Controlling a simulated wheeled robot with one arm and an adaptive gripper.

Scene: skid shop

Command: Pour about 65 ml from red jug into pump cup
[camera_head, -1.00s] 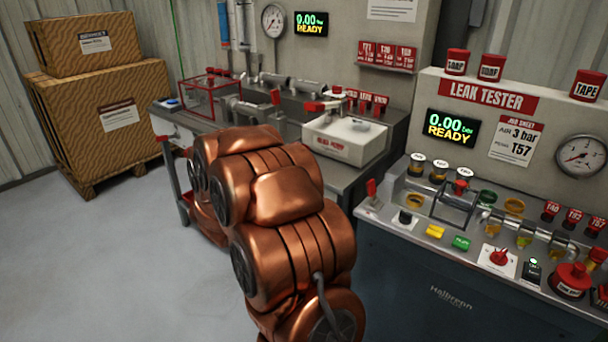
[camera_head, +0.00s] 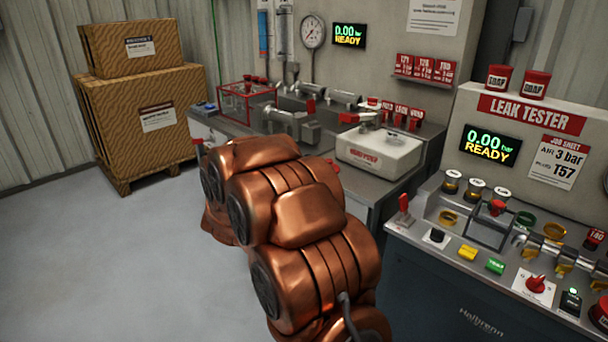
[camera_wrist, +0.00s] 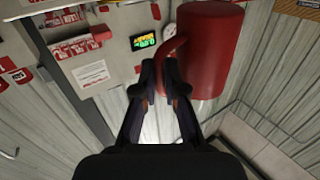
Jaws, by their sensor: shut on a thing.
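The red jug (camera_wrist: 208,50) shows large in the wrist view, right of my fingers. Its curved red handle (camera_wrist: 172,48) reaches to the fingertips. My gripper (camera_wrist: 160,78) is shut on this handle, and the jug's body hangs clear to the right of the fingers. The jug's inside and liquid level are hidden. In the head view my copper arm covers the middle, and I cannot make out the gripper or jug. I cannot pick out the pump cup for certain in either view.
The rear bench carries a white box (camera_head: 380,150), metal fittings and a red-framed clear guard (camera_head: 246,102). The leak tester (camera_head: 530,130) stands right with several caps and knobs on its top. Strapped crates (camera_head: 135,125) stand back left. The floor (camera_head: 90,240) at left is clear.

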